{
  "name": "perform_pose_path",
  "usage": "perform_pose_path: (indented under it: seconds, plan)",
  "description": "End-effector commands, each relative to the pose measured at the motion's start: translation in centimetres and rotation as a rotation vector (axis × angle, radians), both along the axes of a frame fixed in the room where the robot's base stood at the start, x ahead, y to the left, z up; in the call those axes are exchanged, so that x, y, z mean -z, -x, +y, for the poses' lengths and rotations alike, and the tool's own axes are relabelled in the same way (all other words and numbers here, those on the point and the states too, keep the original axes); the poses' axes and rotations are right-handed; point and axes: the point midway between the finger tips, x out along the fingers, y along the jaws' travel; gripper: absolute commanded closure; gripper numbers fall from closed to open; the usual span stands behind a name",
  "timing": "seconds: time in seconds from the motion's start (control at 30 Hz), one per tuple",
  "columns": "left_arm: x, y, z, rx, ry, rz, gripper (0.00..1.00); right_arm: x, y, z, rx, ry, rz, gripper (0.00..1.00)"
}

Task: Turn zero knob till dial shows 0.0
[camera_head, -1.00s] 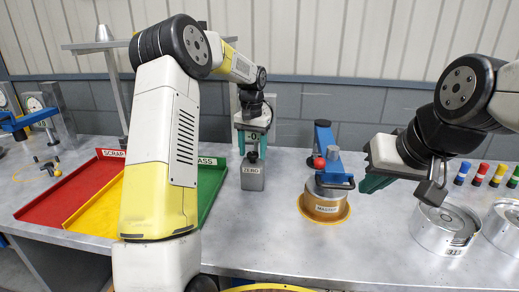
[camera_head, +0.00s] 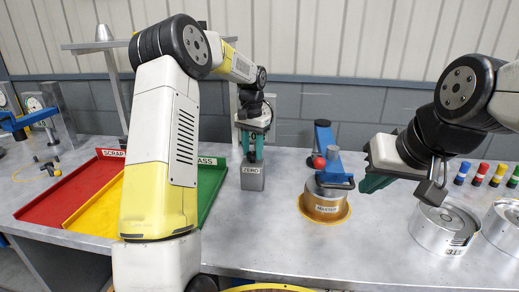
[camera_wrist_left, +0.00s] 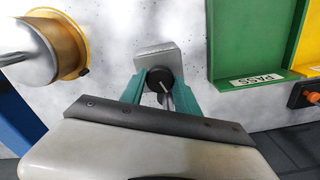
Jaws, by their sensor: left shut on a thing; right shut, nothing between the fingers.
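The zero knob (camera_wrist_left: 160,77) is a black knob on top of a grey block labelled ZERO (camera_head: 252,178). In the left wrist view the block (camera_wrist_left: 157,57) shows behind the knob. My left gripper (camera_head: 252,156) is over the block, its teal fingers shut on the knob from both sides. The fingers also show in the left wrist view (camera_wrist_left: 160,98). The dial is largely hidden behind my left gripper in the head view, and I cannot read it. My right gripper (camera_head: 372,184) is shut and empty, above the table to the right of the blue-handled fixture.
A blue-handled fixture with a brass cylinder (camera_head: 326,204) stands right of the block. Red (camera_head: 62,192), yellow and green (camera_wrist_left: 232,40) trays lie left. The bench between block and fixture is clear.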

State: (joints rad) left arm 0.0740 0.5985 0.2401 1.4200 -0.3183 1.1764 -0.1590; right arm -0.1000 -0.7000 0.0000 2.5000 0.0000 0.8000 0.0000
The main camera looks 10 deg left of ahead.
Motion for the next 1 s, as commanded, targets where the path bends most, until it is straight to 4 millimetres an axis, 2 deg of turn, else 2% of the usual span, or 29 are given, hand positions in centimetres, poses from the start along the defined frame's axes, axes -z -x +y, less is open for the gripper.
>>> perform_pose_path:
  seconds: [0.6, 1.0]
  plan:
    - [-0.09, -0.05, 0.01, 0.56, 0.0, -0.002, 1.0, 0.0, 0.0, 0.0, 0.0, 0.0, 0.0, 1.0]
    - [-0.11, -0.07, 0.03, 0.814, 0.0, -0.003, 1.0, 0.0, 0.0, 0.0, 0.0, 0.0, 0.0, 1.0]
